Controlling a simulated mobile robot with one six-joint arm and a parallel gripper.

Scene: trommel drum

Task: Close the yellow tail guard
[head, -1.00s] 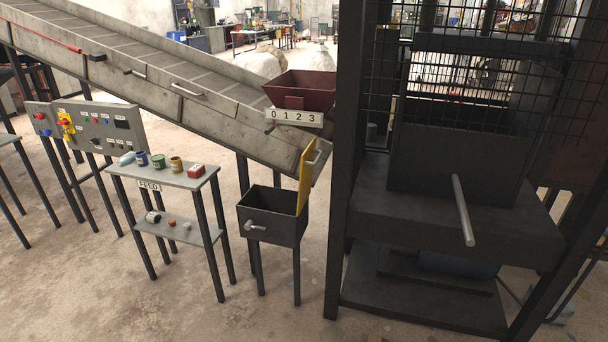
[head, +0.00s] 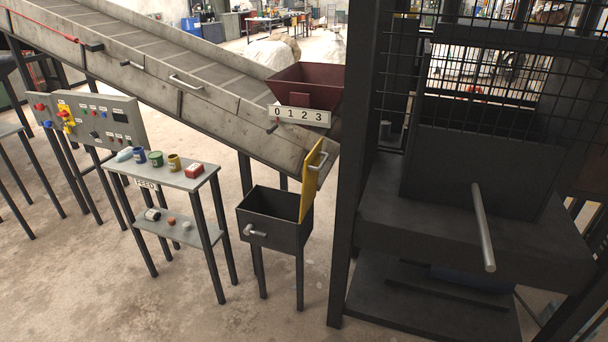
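The yellow tail guard (head: 311,184) is a flat panel standing upright at the right edge of an open dark box (head: 275,229) on legs, below the lower end of the conveyor. A grey bar handle (head: 319,160) is on the guard near its top. The box's top is uncovered, and a small grey lever (head: 255,232) sticks out of its front face. My gripper is not in view.
The conveyor (head: 180,85) slopes down to the box, with a dark red hopper (head: 305,86) and a 0-to-3 scale plate (head: 299,115) above. A FEED shelf (head: 160,171) with small cans stands left. A dark caged frame (head: 342,220) stands close right. The floor in front is clear.

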